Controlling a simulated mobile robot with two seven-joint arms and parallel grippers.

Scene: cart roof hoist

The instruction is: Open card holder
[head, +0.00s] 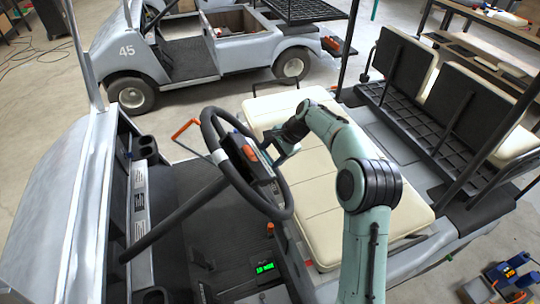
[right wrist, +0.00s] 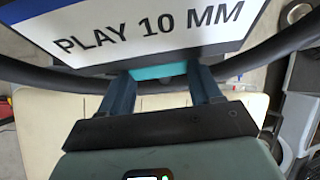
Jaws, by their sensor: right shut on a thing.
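The card holder (head: 249,154), a dark box with an orange part, is at the steering wheel (head: 224,160) of the near cart. My right gripper (head: 272,150) reaches it from the right, above the cream seat. In the right wrist view a white card with a blue border (right wrist: 150,32) reads "PLAY 10 MM". Below it, my right gripper's fingers (right wrist: 162,80) are shut on a teal piece (right wrist: 158,71) at the holder's edge. How far the holder is open cannot be told. My left gripper is not in view.
The wheel rim passes close around my right gripper. The cream seat (head: 312,205) lies under my right arm. A dashboard (head: 140,190) is on the left. A second grey cart (head: 215,55) stands behind, with clear floor between. A rear bench (head: 440,85) is at right.

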